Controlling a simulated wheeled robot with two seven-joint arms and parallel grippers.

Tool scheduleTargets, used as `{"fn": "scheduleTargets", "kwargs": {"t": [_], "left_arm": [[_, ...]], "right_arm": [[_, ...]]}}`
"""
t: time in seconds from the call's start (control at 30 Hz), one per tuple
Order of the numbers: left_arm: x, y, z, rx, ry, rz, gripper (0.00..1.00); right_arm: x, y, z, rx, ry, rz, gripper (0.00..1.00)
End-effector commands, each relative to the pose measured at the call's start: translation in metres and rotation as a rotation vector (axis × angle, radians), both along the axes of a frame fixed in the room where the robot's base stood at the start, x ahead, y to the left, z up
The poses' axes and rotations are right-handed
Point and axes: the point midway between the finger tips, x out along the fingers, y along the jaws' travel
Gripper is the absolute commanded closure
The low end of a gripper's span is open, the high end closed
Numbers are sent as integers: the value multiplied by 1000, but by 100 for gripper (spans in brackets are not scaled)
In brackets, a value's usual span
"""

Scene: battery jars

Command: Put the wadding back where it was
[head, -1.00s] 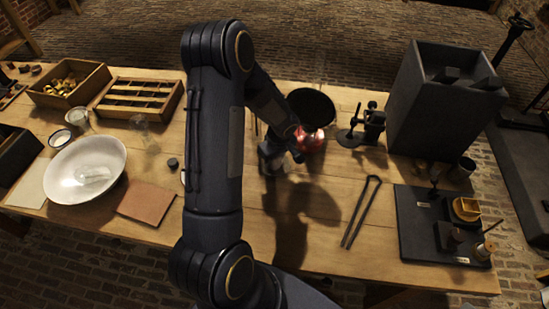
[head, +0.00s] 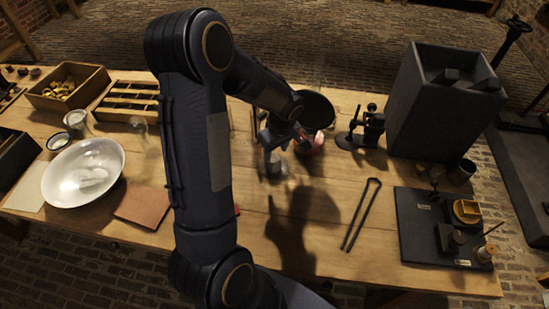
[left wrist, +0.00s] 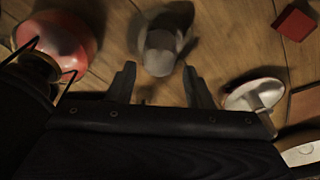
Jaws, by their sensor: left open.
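My left gripper (head: 277,137) is open above the middle of the table; its two fingers (left wrist: 160,86) stand apart in the left wrist view. A small grey-white object (head: 272,166) stands on the table below it. In the left wrist view this blurred grey object (left wrist: 160,50) lies just beyond the gap between the fingertips, and nothing shows gripped. I cannot tell whether it is the wadding or a jar. A pale, soft-looking piece (head: 92,180) lies in the white bowl (head: 58,190) at the left; it may be wadding. My right gripper is not in view.
A red rounded vessel (head: 310,146) stands close to the gripper, also in the left wrist view (left wrist: 75,35). Tongs (head: 362,212) lie to the right. A dark stand (head: 370,125), a tall grey box (head: 425,120) and a black board (head: 415,235) fill the right side.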

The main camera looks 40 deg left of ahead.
Motion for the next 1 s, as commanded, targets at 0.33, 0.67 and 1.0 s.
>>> {"fn": "scheduleTargets", "kwargs": {"t": [0.33,0.67,1.0], "left_arm": [[-3,-8,46,-5,-5,-7,54],[-85,-61,131,-153,-161,-437,54],[-185,-136,166,-149,-445,-1041,54]], "right_arm": [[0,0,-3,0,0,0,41],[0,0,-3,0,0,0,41],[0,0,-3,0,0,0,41]]}}
